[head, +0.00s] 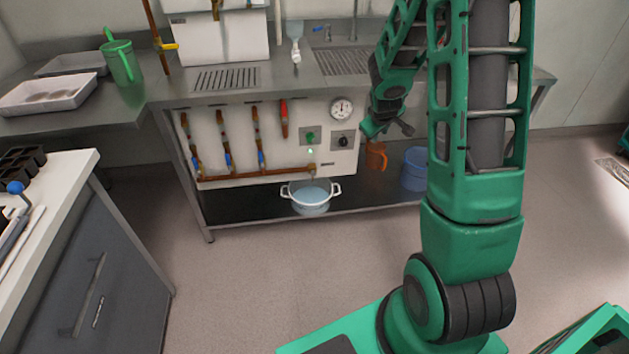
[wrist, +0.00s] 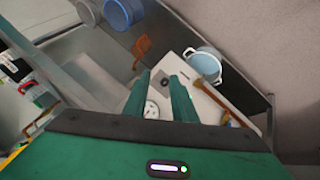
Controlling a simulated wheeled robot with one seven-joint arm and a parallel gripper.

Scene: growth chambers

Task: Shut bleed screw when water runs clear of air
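A white panel (head: 215,150) under the steel bench carries copper pipes with blue handles, one red handle (head: 284,118), a round gauge (head: 342,108) and a black knob (head: 343,141). A lower copper pipe (head: 255,174) runs along its bottom edge. A white two-handled pot (head: 311,197) holding water stands below the pipe's right end; it also shows in the wrist view (wrist: 205,65). I cannot make out the bleed screw for certain, nor air in the water. My gripper (head: 388,130) is to the right of the panel, apart from it. In the wrist view its fingers (wrist: 160,76) are open and empty.
A green jug (head: 122,62) and white trays (head: 52,95) are on the left bench. A grey cabinet (head: 95,270) stands front left. The floor before the panel is clear.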

